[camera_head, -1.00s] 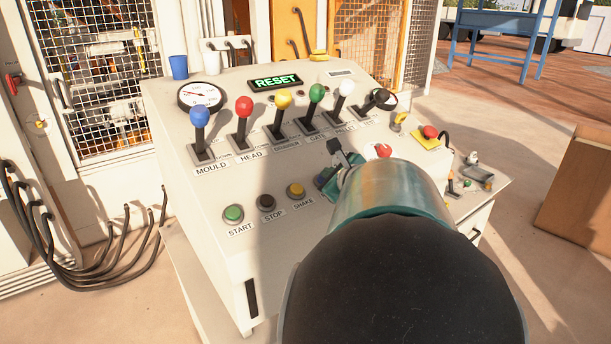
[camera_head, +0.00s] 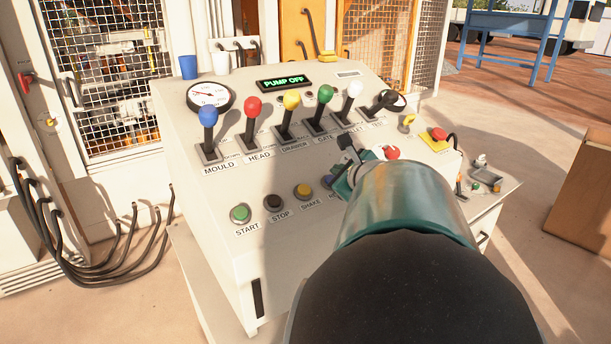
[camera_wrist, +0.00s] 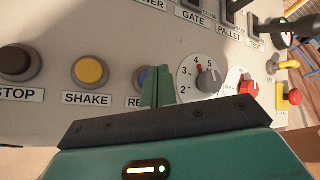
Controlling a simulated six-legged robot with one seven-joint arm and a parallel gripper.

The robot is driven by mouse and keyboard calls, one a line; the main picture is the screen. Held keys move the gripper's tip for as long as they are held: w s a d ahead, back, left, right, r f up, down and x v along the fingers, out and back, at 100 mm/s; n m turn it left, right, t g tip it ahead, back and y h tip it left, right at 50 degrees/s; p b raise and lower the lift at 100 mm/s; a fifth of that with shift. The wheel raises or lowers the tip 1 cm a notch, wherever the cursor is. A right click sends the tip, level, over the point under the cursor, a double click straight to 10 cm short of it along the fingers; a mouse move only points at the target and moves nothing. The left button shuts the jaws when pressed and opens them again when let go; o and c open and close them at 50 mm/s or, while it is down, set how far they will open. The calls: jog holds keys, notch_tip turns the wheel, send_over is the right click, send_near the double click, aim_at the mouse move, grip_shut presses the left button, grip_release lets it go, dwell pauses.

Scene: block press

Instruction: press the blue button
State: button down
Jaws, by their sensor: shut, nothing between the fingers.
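The blue button (camera_wrist: 143,76) shows only in part in the wrist view, behind the tips of my green fingers, above a label reading "RE" whose rest is hidden. It also peeks out in the head view (camera_head: 329,181), just left of my gripper (camera_head: 342,187). My gripper (camera_wrist: 157,85) is shut and empty, with its tips over the right part of the button in the picture. I cannot tell whether they touch it.
The yellow SHAKE button (camera_wrist: 90,71) is left of the blue one, and a numbered dial (camera_wrist: 201,76) is right of it. A row of levers (camera_head: 287,115) stands above. The display (camera_head: 284,83) reads PUMP OFF. A red knob (camera_head: 391,153) lies beyond my arm.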

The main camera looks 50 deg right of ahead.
jog(key=shift+s+a+r, duration=0.1)
jog(key=shift+s+r, duration=0.3)
jog(key=shift+r, duration=0.5)
jog(key=shift+s+a+r, duration=0.1)
jog(key=shift+s+r, duration=0.3)
jog(key=shift+r, duration=0.5)
jog(key=shift+s+a+r, duration=0.1)
jog(key=shift+s+r, duration=0.3)
jog(key=shift+r, duration=0.5)
